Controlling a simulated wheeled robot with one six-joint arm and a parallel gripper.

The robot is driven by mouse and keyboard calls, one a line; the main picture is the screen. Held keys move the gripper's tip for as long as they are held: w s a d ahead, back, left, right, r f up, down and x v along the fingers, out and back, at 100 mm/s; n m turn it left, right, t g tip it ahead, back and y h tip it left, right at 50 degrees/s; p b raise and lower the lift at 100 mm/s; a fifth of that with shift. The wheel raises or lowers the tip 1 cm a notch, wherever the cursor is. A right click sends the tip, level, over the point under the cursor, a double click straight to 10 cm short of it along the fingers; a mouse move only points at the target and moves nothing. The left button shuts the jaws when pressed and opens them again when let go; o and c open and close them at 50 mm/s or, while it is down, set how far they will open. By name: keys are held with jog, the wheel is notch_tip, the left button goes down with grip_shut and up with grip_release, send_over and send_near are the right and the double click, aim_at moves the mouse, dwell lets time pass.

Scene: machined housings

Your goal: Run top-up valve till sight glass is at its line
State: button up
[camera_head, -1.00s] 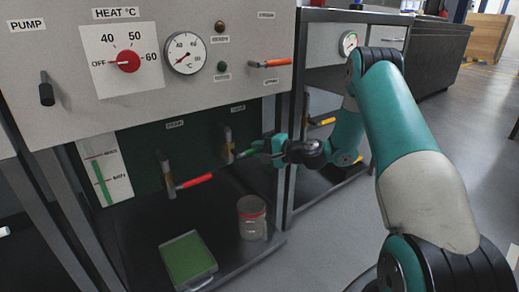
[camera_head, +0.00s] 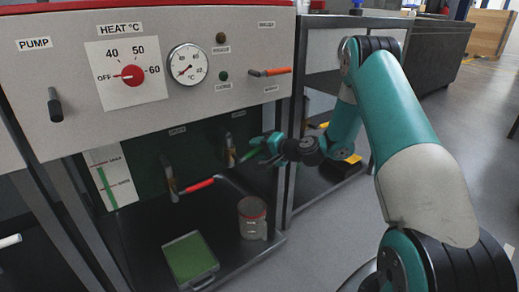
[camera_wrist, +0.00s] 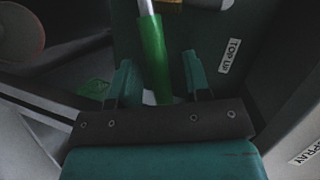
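The top-up valve has a green handle (camera_head: 250,154) under the cabinet. In the wrist view the handle (camera_wrist: 154,58) runs between the fingers, and a "TOP UP" label (camera_wrist: 229,56) is beside it. My gripper (camera_head: 266,146) is at the handle's near end. In the wrist view my gripper (camera_wrist: 158,78) has its fingers apart, with gaps on both sides of the handle. The sight glass (camera_head: 110,178) is a white plate at the left with a green column and two red marks. The column's top looks near the upper mark; the exact level is too small to tell.
A red-handled valve (camera_head: 196,186) is left of the green one. A can (camera_head: 252,220) and a green-topped tray (camera_head: 189,259) sit on the lower shelf. An orange-handled lever (camera_head: 270,72), heat knob (camera_head: 131,75) and pump lever (camera_head: 55,105) are on the panel above.

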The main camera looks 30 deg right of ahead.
jog(key=p+v, duration=0.4)
jog(key=v, duration=1.3)
jog(key=shift+s, duration=0.2)
dwell(1.5)
jog(key=w+a+f+h+b, duration=0.1)
jog(key=w+a+b, duration=0.1)
jog(key=w+b, duration=0.2)
jog(key=w+a+f+m+h+b, duration=0.1)
jog(key=w+a+f+b, duration=0.1)
jog(key=w+b, duration=0.2)
jog(key=w+a+f+t+b, duration=0.1)
jog(key=w+a+f+b, duration=0.1)
jog(key=w+b, duration=0.3)
jog(key=shift+w+a+f+m+h, duration=0.1)
jog(key=shift+w+m+h, duration=0.1)
jog(key=shift+w, duration=0.9)
jog(key=shift+w+a+m+h, duration=0.1)
jog(key=shift+w+m+h, duration=0.1)
jog(key=shift+w, duration=0.9)
